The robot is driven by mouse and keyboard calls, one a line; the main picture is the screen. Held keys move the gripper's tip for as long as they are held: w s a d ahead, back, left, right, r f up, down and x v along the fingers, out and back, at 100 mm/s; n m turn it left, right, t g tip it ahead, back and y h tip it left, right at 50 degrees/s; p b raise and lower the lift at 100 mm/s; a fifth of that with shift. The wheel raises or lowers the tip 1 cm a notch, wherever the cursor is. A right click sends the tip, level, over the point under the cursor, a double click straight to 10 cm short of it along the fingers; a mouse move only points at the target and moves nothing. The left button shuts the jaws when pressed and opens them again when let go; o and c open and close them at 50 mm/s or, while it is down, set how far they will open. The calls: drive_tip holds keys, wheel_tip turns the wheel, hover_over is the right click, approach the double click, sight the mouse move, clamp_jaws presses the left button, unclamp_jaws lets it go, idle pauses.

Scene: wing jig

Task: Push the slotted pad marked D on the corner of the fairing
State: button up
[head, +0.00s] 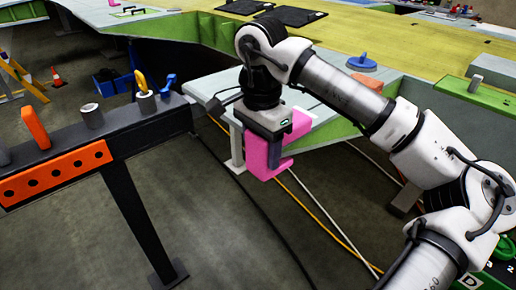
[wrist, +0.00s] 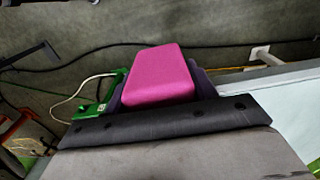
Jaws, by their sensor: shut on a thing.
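A pink slotted pad (head: 257,152) is in my gripper (head: 278,152) in the head view. It looks like a squared C with its opening toward the right. No letter shows on its visible faces. In the wrist view the pad (wrist: 158,75) sits between the dark fingers of my gripper (wrist: 160,88). The pale fairing (head: 315,132) has green ribs beneath. The pad is in front of its near edge, close to the left corner; I cannot tell whether they touch. A pale edge also shows at right in the wrist view (wrist: 290,105).
A dark rail (head: 85,140) at left carries an orange holed plate (head: 55,172) and several upright pegs and loops. Cables (head: 318,210) lie on the floor below. A green tray (head: 490,272) with a D label stands at bottom right. Open floor lies between rail and fairing.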

drive_tip(key=shift+w+d, duration=0.15)
drive_tip(key=shift+d, duration=0.05)
drive_tip(key=o, duration=1.1)
drive_tip(key=shift+o, duration=0.2)
wheel_tip(320, 180, up, 14)
drive_tip(key=shift+f, duration=0.1)
